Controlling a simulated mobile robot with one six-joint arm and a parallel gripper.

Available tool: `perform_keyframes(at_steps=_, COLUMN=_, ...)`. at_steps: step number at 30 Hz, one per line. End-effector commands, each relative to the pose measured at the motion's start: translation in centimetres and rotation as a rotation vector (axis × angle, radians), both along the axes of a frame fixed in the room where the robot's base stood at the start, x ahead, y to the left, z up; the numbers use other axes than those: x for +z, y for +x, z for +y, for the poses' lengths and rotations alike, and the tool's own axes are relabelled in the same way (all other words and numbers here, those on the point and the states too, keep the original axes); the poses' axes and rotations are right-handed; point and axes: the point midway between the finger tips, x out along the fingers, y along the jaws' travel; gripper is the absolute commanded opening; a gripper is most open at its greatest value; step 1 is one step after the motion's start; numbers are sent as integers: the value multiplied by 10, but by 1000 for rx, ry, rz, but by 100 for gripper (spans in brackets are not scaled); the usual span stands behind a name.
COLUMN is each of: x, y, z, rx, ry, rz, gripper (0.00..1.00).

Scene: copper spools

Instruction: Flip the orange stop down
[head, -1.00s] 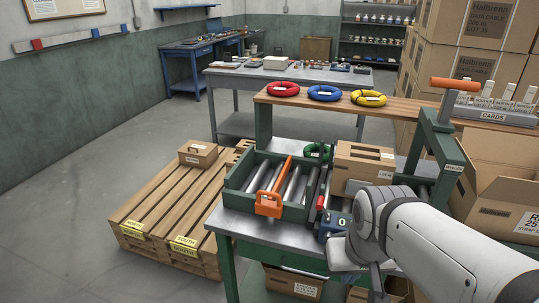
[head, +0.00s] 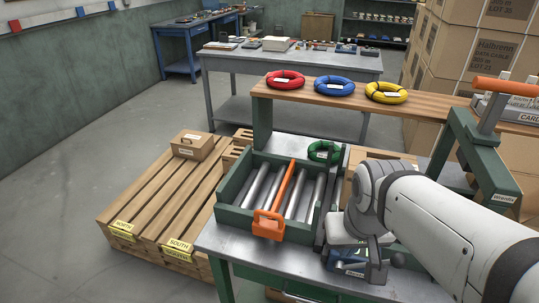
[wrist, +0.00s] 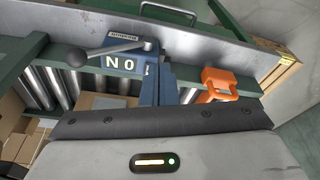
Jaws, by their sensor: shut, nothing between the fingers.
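The orange stop (head: 268,224) is a bar across the green-framed roller tray (head: 232,212), with a looped handle over the tray's front edge. I cannot tell its exact tilt. In the wrist view its orange handle (wrist: 217,85) hangs on the green rail, right of my gripper (wrist: 159,68). My gripper is shut and empty, with dark blue-grey fingers close together at the middle of the wrist view. They are beside the blue box marked N 0 (wrist: 122,66) and apart from the stop. In the head view my wrist hides the fingers.
The blue box carries a grey lever with a ball knob (wrist: 77,57). A green ring (head: 324,151) lies behind the tray; red (head: 286,79), blue (head: 334,85) and yellow (head: 386,92) rings lie on the wooden shelf. A frame with an orange handle (head: 506,86) stands right.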

Motion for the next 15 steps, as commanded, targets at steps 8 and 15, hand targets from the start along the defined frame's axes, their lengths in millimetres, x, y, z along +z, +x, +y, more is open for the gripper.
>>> perform_keyframes(at_steps=8, x=1, y=-1, z=6, rx=21, ry=0, rz=-3, gripper=0)
perform_keyframes(at_steps=15, x=23, y=30, z=21, rx=-12, ry=9, rz=12, gripper=0)
